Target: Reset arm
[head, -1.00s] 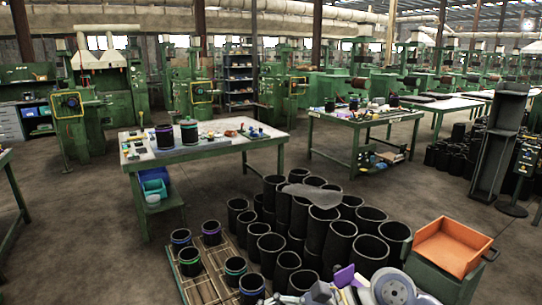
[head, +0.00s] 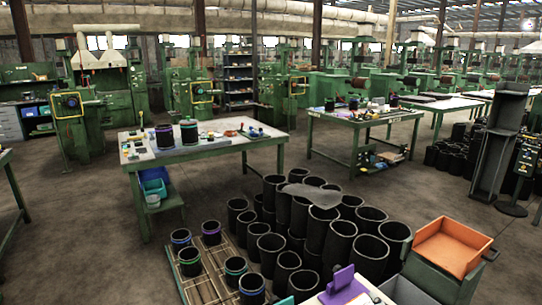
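Neither of my grippers shows in the head view, and no arm link of mine is clearly visible. Many black rubber sleeves (head: 317,240) stand upright, packed close together on the floor in front of me. A few more sleeves with coloured bands stand on a wooden pallet (head: 207,287) at the left, such as one with a purple band (head: 211,233). At the bottom edge, a purple piece (head: 343,286) stands over a pale surface, partly cut off by the frame. I cannot tell what it belongs to.
A green workbench (head: 218,147) at the left holds two large banded sleeves and small tools. An orange tray (head: 452,249) sits on a green cabinet at the lower right. Another bench (head: 350,117) stands further back. Bare floor lies between the benches and the sleeves.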

